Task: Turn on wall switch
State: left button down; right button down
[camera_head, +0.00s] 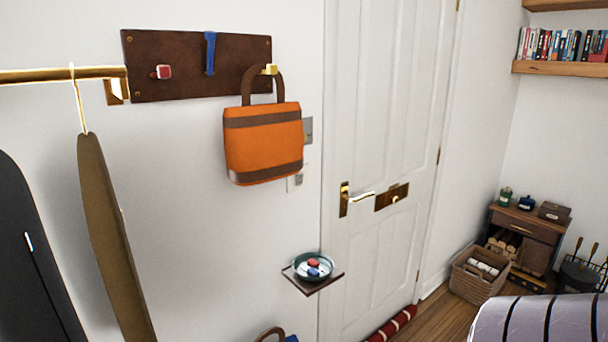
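A grey wall plate (308,130), which looks like the wall switch, is on the white wall just left of the door. The orange bag (262,140) hangs in front of it and hides its left part, so I cannot tell its state. A second, pale plate (294,183) sits lower, partly behind the bag's bottom edge; I cannot tell whether it is a switch or a socket. Neither of my grippers shows in the head view.
The bag hangs from a yellow peg on a dark board (140,60). A small shelf (309,288) with a bowl (313,266) juts out below. A closed white door (390,120) stands right. A brass rail (50,75) with a hanging brown item (110,230) is left.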

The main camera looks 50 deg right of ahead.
aim_at(299, 177)
jog(key=l, duration=1.4)
jog(key=u, duration=0.05)
